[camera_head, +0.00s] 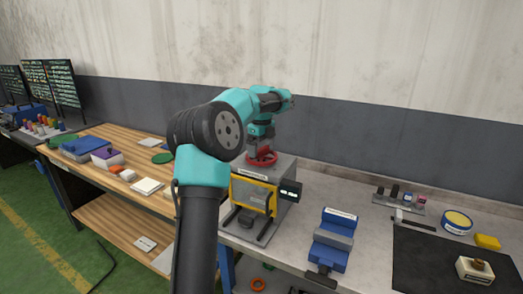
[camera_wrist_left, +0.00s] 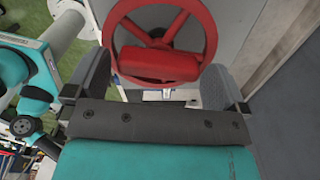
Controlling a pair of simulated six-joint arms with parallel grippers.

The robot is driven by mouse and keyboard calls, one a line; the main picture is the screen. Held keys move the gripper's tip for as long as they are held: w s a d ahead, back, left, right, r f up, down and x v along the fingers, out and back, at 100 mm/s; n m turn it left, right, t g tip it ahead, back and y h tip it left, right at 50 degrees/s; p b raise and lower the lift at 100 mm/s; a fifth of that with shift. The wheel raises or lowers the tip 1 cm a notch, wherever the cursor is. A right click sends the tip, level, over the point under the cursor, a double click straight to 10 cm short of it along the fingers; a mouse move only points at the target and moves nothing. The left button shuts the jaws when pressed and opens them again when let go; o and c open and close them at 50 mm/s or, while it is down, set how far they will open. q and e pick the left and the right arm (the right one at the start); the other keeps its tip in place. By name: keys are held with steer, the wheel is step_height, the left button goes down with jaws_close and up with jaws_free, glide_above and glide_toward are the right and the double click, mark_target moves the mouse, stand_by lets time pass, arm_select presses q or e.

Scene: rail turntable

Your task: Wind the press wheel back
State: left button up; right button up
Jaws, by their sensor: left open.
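The red press wheel (camera_head: 262,159) lies on top of the grey press (camera_head: 283,173), which has a yellow-framed front. In the left wrist view the spoked wheel (camera_wrist_left: 124,40) fills the top middle, and a thick red grip (camera_wrist_left: 158,66) lies crosswise at its near side. My left gripper (camera_head: 261,146) points down just above the wheel. In the left wrist view its open fingers (camera_wrist_left: 158,85) stand on either side of the grip's near end. I cannot tell whether they touch it. The arm hides part of the press's left side. My right gripper is not in view.
A blue vise-like block (camera_head: 331,240) stands right of the press. Further right are a dark mat (camera_head: 440,262), a hammer (camera_head: 412,220) and a yellow-topped tin (camera_head: 457,221). A wooden bench (camera_head: 112,134) with boxes and green discs stands at left.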

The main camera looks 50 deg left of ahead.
arm_select(q)
steer(key=shift+f, duration=0.55)
steer(key=c, duration=0.7)
steer(key=shift+c, duration=0.2)
steer(key=shift+n, duration=0.3)
